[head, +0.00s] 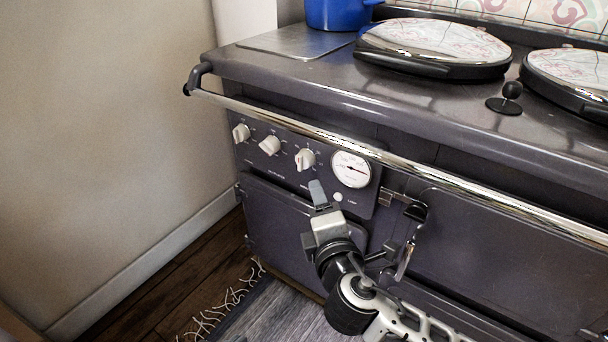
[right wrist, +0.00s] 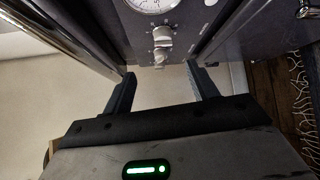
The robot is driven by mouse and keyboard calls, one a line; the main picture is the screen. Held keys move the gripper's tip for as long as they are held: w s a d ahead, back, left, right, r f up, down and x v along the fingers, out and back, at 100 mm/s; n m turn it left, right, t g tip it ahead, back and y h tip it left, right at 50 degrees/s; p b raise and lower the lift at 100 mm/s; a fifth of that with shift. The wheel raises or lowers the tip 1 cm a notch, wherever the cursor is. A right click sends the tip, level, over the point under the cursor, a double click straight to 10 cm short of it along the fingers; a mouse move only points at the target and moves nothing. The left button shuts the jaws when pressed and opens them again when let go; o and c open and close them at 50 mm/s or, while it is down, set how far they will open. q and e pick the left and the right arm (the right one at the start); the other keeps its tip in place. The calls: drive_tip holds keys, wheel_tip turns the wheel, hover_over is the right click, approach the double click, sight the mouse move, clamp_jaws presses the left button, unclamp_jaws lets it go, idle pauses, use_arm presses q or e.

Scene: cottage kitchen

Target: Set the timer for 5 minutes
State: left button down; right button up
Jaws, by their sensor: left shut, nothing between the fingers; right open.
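The stove's dark control panel (head: 326,192) carries three cream knobs in a row: left (head: 241,133), middle (head: 270,145) and right (head: 305,159). A round white gauge (head: 351,170) with a red needle is right of them. I cannot read which control is the timer.
A chrome rail (head: 400,158) runs along the stove front above the panel. A small pale button (head: 338,197) is below the gauge. A blue pot (head: 335,12) and domed lids (head: 433,45) are on top. A wall (head: 110,130) stands at left; a fringed rug (head: 270,310) lies below.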

drive_tip(key=b, duration=0.2)
approach(303, 163)
drive_tip(key=w, duration=0.3)
drive_tip(key=w+b, duration=0.1)
drive_tip(key=w, duration=0.1)
drive_tip(key=w+a+f+b, duration=0.1)
drive_tip(key=w, duration=0.2)
drive_tip(key=shift+w+a, duration=0.1)
drive_tip(key=shift+w, duration=0.15)
use_arm(q)
drive_tip(key=shift+w+d+f+t+h, duration=0.15)
drive_tip(key=shift+d+f+t+h, duration=0.25)
drive_tip(key=shift+d+f, duration=0.55)
drive_tip(key=shift+a+f, duration=0.15)
use_arm(e)
drive_tip(key=shift+c, duration=0.2)
